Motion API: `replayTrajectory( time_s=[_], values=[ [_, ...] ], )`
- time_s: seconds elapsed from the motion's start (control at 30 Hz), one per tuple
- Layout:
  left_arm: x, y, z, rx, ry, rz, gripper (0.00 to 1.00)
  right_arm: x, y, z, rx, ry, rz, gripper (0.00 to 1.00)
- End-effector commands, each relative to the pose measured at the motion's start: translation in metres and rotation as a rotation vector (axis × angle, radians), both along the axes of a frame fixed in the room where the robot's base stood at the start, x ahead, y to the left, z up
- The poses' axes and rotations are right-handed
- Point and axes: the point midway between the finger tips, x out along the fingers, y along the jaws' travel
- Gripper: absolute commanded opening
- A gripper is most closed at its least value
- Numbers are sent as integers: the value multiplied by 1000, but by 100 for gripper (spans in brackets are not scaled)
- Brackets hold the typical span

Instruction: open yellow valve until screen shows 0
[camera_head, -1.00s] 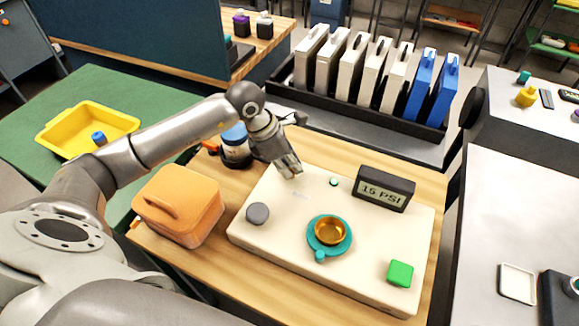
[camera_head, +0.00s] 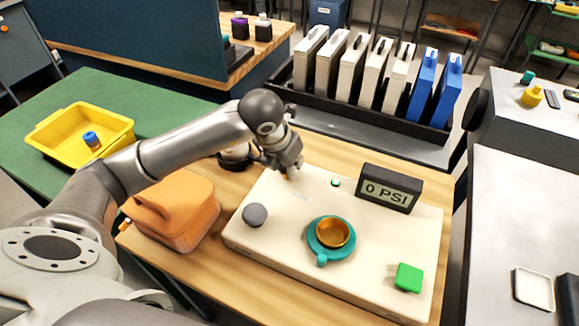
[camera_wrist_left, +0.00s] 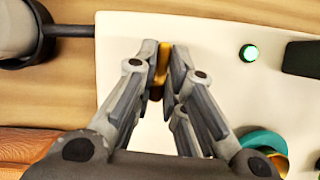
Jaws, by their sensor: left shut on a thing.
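The yellow valve (camera_wrist_left: 160,72) shows in the left wrist view between my left gripper's fingers, on the cream panel (camera_wrist_left: 125,22). My left gripper (camera_wrist_left: 160,75) is shut on it. In the head view my left gripper (camera_head: 290,178) is at the panel's back left, and only a small yellow bit of the valve (camera_head: 289,178) shows below it. The screen (camera_head: 388,188) at the panel's back right reads 0 PSI. My right gripper is not in view.
An orange case (camera_head: 172,213) stands left of the panel. A dark-based jar (camera_head: 235,157) is partly hidden behind my arm.

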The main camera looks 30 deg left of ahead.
Motion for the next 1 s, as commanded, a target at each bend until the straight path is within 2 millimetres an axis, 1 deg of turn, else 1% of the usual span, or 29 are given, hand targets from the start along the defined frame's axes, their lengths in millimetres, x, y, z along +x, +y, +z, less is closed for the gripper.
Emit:
replayTrajectory(
  time_s=[0.27, 0.67, 0.7, 0.83, 0.87, 1.0],
  values=[
    [0, 0, 0, 0, -1, 60, 0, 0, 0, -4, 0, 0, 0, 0],
    [0, 0, 1, 1, 0, 64, 0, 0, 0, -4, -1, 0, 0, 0],
    [0, 0, 1, 1, 0, 64, 14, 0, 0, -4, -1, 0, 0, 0],
    [0, 0, 1, 1, 0, 64, 31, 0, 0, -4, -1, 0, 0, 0],
    [0, 0, 1, 1, 0, 64, 33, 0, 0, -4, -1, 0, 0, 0],
    [0, 0, 0, 0, 0, 64, 33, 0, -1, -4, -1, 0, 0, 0]
  ],
)
